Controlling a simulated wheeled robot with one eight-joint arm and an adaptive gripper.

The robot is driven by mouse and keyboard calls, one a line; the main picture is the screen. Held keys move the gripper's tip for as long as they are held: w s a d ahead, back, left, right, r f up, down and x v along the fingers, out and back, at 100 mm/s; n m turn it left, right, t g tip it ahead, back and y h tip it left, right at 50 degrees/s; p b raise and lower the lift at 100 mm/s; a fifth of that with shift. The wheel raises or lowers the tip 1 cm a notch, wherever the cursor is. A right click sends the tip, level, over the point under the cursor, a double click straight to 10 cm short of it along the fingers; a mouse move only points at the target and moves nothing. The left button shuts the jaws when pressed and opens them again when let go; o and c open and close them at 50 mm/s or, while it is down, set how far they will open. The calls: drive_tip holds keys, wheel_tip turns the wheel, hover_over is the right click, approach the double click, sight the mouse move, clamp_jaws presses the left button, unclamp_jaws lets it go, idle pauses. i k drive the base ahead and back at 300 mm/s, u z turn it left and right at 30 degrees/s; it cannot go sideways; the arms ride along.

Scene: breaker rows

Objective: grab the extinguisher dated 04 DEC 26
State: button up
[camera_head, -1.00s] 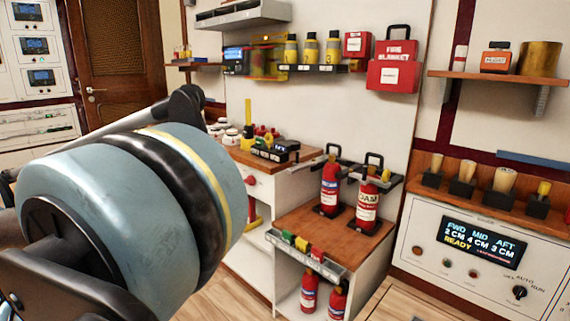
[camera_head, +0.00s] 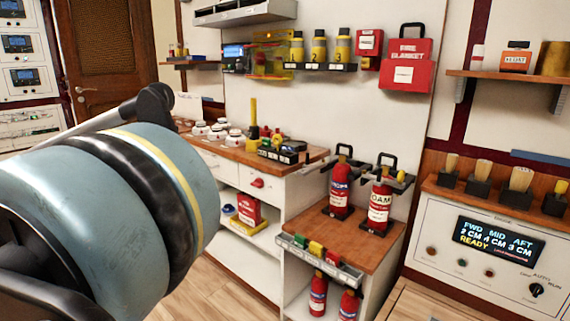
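Two red extinguishers stand upright side by side on the wooden top of a low cabinet, in black holders against the wall. The left extinguisher (camera_head: 341,190) has a blue-and-white label. The right extinguisher (camera_head: 380,203) has a white label reading "FOAM". Two more red extinguishers, a left one (camera_head: 318,296) and a right one (camera_head: 349,305), stand on the shelf below; the frame cuts off their lower parts. No date is legible on any of them. My arm fills the left foreground, well apart from the extinguishers. My gripper is not in view.
The low cabinet's wooden top (camera_head: 335,236) has a rail of coloured tags (camera_head: 315,257) along its front edge. A longer counter (camera_head: 215,150) with jars adjoins at left. A control panel (camera_head: 495,247) stands at right. A red fire blanket box (camera_head: 407,66) hangs above. Wooden floor shows in front.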

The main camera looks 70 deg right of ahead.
sight(340, 185)
drive_tip(key=z, duration=0.05)
drive_tip(key=i, duration=2.05)
drive_tip(key=z, duration=4.3)
drive_tip(key=i, duration=1)
